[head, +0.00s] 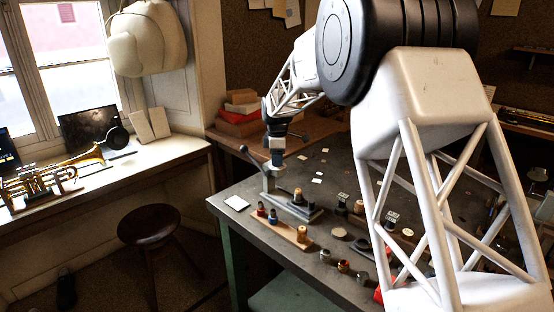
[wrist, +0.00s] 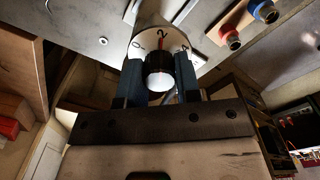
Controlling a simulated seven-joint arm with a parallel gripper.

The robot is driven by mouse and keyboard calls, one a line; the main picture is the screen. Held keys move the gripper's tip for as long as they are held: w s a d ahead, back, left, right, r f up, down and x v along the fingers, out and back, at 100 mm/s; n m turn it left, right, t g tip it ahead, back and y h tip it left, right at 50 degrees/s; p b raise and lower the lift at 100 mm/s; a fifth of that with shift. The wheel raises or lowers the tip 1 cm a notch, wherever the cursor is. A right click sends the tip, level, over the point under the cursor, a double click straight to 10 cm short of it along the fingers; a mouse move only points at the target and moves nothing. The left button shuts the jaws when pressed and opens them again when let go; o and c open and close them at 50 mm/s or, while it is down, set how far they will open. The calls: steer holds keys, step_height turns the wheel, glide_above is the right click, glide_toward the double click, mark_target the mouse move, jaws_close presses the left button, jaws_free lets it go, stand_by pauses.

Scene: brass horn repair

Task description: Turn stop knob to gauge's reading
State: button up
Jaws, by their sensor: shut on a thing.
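The stop knob (wrist: 160,62) is dark with a pale round end, in the wrist view. It sits in front of a white dial plate (wrist: 145,40). A red mark above the knob points at the figure 2; a figure at the left looks like 0, and the one at the right is hard to read. My gripper (wrist: 160,70) has one blue finger on each side of the knob and is shut on it. In the head view my gripper (head: 276,143) is at the top of a grey bench fixture (head: 269,182), hiding the knob. I cannot pick out the gauge.
The fixture stands near the left edge of the dark bench (head: 232,212), with a ball-ended lever (head: 249,157) sticking out left. A wooden strip (head: 285,232) with small parts lies in front. Several small parts lie to the right. A stool (head: 152,224) stands left.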

stand_by(0.3)
steer(key=o, duration=0.9)
steer(key=shift+r, duration=3.9)
